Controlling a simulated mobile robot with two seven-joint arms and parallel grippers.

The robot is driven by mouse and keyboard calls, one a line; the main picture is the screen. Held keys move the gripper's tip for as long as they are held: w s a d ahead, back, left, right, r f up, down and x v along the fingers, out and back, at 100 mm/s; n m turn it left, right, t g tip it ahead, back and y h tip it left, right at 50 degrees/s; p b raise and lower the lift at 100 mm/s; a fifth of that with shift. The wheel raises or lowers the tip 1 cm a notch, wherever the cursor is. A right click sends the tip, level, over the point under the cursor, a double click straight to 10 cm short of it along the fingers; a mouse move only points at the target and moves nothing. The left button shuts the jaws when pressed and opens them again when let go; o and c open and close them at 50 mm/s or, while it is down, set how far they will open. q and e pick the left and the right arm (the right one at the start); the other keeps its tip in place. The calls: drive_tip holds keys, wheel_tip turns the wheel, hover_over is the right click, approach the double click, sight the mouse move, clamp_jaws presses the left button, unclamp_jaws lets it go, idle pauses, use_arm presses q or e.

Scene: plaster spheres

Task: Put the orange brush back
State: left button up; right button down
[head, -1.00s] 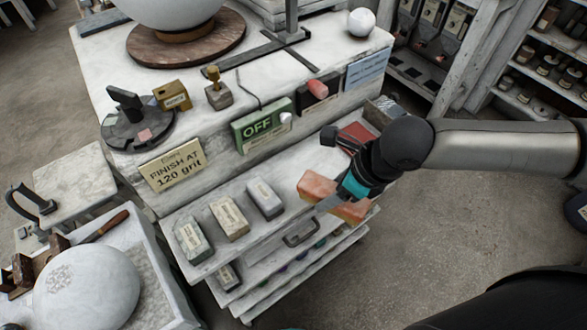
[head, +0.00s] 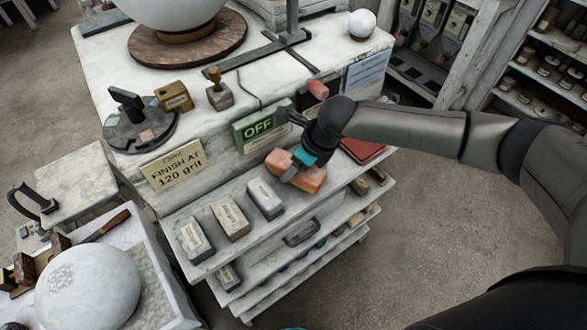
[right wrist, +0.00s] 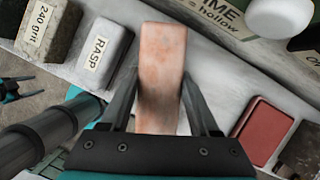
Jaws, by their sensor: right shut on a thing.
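The orange brush (head: 298,178) is a worn orange-pink block. My right gripper (head: 292,172) is shut on it, with a finger on each side in the right wrist view (right wrist: 160,100). The brush (right wrist: 162,60) is at the shelf (head: 322,212) on the front of the white bench, just right of a pale block labelled RASP (right wrist: 108,58). A gap lies between the brush and a red box (right wrist: 262,130) on its right. I cannot tell whether the brush touches the shelf.
Other labelled blocks (head: 229,217) stand left of the RASP block (head: 265,199). The red box (head: 362,150) lies to the right.

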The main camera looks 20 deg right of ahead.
drive_tip(key=shift+f, duration=0.85)
drive_tip(key=shift+w+a+f, duration=0.1)
drive_tip(key=shift+w+f, duration=0.05)
drive_tip(key=shift+f, duration=0.05)
drive_tip(key=shift+c, duration=0.6)
unclamp_jaws()
drive_tip(key=shift+f, duration=0.1)
drive_tip(key=p+v, duration=0.1)
drive_tip(key=v, duration=1.1)
